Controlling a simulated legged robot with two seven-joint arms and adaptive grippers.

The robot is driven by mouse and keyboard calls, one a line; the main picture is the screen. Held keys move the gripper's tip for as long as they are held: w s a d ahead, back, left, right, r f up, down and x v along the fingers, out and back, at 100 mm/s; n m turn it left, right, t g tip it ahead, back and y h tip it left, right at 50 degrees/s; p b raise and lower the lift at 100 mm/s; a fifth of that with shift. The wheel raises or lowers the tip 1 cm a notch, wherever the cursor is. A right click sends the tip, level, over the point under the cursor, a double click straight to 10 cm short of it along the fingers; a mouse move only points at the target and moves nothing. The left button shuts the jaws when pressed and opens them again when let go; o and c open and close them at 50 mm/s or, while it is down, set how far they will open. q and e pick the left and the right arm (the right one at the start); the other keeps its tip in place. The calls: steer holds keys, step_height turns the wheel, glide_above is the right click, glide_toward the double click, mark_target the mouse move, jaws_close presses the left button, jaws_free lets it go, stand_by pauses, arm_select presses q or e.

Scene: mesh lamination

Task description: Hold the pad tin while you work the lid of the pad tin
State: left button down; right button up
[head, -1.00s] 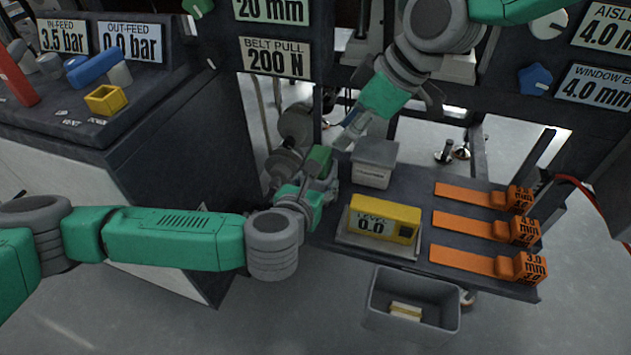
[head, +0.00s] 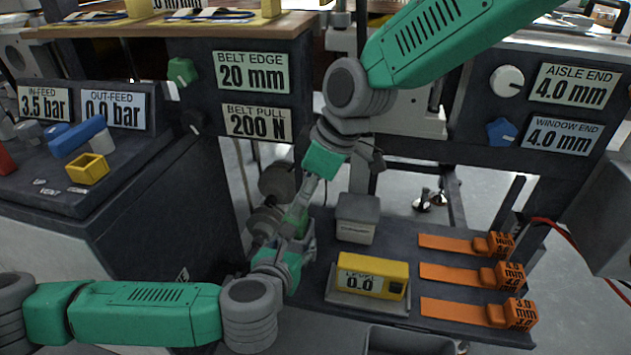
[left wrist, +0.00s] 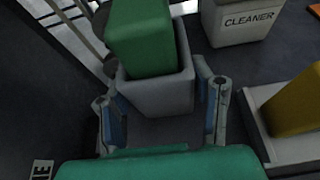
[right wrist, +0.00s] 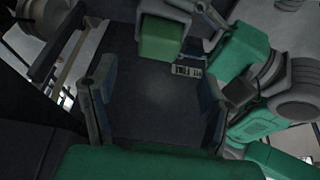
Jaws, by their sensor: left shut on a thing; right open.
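The pad tin is a small grey box (left wrist: 155,95) in the left wrist view. A green block-like piece, seemingly its lid (left wrist: 142,40), stands at its top, slightly tilted; how it is seated is hidden. The green piece also shows in the head view (head: 295,216) and right wrist view (right wrist: 160,42). My left gripper (left wrist: 163,105) is shut on the tin, a finger at each side; in the head view it is partly hidden (head: 303,248). My right gripper (right wrist: 158,75) is open, with the green piece just beyond its fingertips. In the head view it is close above the tin (head: 304,200).
A grey cleaner box (head: 357,220) stands right of the tin. A yellow level block (head: 372,276) sits on a plate in front of it. Several orange gauges (head: 460,274) lie at the shelf's right. A grey bin (head: 405,343) is below the front edge.

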mark_target(291, 220)
arm_select(q)
steer(key=shift+a+f, duration=0.1)
steer(key=shift+f, duration=0.05)
arm_select(e)
steer(key=x, duration=0.6)
steer(key=shift+f, duration=0.15)
arm_select(q)
steer(key=shift+d, duration=0.2)
arm_select(e)
steer(key=shift+w+a+f, duration=0.15)
steer(key=shift+f, duration=0.5)
steer(key=shift+a+f, duration=0.15)
arm_select(q)
steer(key=shift+a, duration=0.1)
arm_select(e)
steer(key=c, duration=1.5)
steer(key=shift+r, duration=3.8)
arm_select(q)
steer(key=c, duration=0.6)
jaws_free()
